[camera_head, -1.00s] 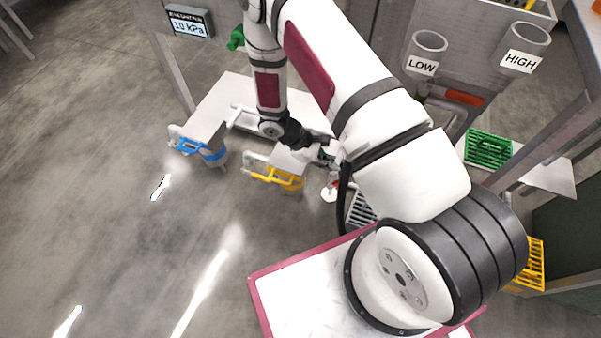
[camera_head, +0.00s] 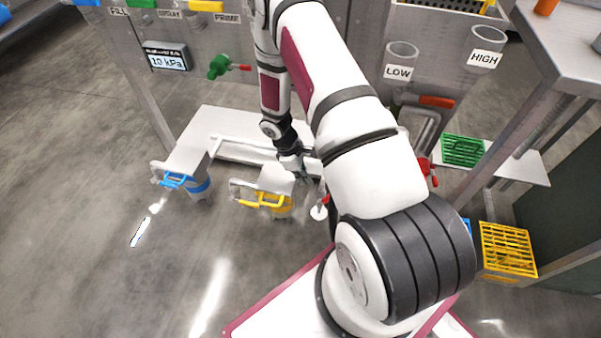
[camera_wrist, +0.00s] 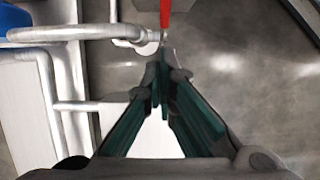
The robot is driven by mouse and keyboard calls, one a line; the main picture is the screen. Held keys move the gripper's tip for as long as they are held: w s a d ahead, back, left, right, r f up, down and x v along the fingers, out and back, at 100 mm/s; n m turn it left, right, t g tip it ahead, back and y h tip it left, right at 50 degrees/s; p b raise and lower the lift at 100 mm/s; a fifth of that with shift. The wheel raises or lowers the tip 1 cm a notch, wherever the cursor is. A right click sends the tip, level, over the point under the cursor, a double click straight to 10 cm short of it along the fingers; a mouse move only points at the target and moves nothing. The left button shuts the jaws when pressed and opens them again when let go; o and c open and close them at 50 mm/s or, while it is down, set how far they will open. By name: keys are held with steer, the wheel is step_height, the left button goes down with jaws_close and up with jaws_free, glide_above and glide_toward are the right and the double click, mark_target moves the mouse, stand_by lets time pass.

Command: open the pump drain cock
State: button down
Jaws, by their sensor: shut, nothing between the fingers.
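A red handle (camera_wrist: 165,14) shows at the top of the wrist view, joined to a small light pipe fitting (camera_wrist: 150,46). It appears to be the drain cock's lever. In the head view, a small red lever (camera_head: 323,191) stands above a white disc (camera_head: 319,212), beside the yellow-handled unit (camera_head: 264,201). My gripper (camera_wrist: 162,88) has dark green fingers, shut and empty, with the tips just below the red handle in the picture. A gap shows between tips and handle. In the head view my gripper (camera_head: 303,177) is small and partly unclear beside the lever.
A blue-handled unit (camera_head: 185,181) stands left of the yellow one. A pressure display (camera_head: 165,56) reads 10 kPa. A green valve (camera_head: 219,67) is on the panel. Green (camera_head: 462,150) and yellow (camera_head: 507,248) crates are at right. The floor at left is clear.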

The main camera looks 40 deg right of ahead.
mark_target(326, 200)
steer(key=shift+s+d+f+b, duration=0.4)
steer(key=shift+s+d+f, duration=0.15)
steer(key=shift+f, duration=0.2)
steer(key=shift+s+d+f+b, duration=0.4)
steer(key=shift+s+f, duration=0.3)
steer(key=shift+s+d+f+b, duration=0.4)
steer(key=shift+s+d+f, duration=0.15)
steer(key=shift+f, duration=0.2)
steer(key=s+d, duration=0.1)
steer(key=s, duration=0.1)
steer(key=s+d, duration=0.1)
steer(key=shift+s+d+f, duration=0.3)
steer(key=shift+f, duration=0.05)
steer(key=shift+r, duration=0.1)
